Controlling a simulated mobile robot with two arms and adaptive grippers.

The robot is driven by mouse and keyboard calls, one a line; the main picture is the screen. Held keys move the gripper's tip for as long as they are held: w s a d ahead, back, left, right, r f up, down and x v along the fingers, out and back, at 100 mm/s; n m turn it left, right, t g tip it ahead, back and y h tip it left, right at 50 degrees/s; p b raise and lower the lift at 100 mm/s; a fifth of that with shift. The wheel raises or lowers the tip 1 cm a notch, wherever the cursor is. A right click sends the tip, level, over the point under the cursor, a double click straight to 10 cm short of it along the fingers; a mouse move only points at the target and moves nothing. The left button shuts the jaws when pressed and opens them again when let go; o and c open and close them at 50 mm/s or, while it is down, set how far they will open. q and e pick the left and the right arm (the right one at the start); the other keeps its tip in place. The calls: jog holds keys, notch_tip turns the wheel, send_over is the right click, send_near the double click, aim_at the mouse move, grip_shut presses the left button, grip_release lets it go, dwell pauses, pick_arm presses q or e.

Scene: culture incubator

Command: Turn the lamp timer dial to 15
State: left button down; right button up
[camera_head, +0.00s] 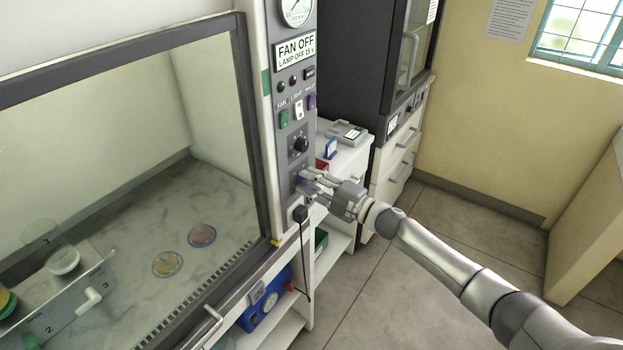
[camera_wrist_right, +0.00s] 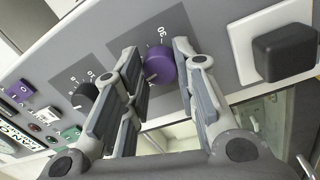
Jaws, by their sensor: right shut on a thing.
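The lamp timer dial is a purple round knob (camera_wrist_right: 160,65) on the grey control panel, with a small white mark near its lower left edge and "30" printed above it in the right wrist view. My right gripper (camera_wrist_right: 157,66) has one finger on each side of the knob and is shut on it. In the head view the same gripper (camera_head: 308,184) reaches the lower part of the panel column (camera_head: 284,160), and its fingers mostly hide the knob. The rest of the dial scale is hidden by the fingers. My left gripper is not in view.
A display (camera_head: 296,50) reads "FAN OFF, LAMP OFF 15 s". A black knob (camera_head: 301,145) and green, white and purple switches sit above the gripper. A black plug (camera_head: 300,213) with a cable is below. The glass-fronted cabinet is left; open floor (camera_head: 400,270) lies right.

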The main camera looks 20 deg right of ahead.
jog(key=shift+f+m+p, duration=0.1)
jog(key=shift+m+p, duration=0.2)
jog(key=shift+m, duration=0.6)
jog(key=o, duration=1.1)
jog(key=shift+c, duration=0.2)
jog(key=shift+s, duration=0.1)
jog(key=v, duration=1.2)
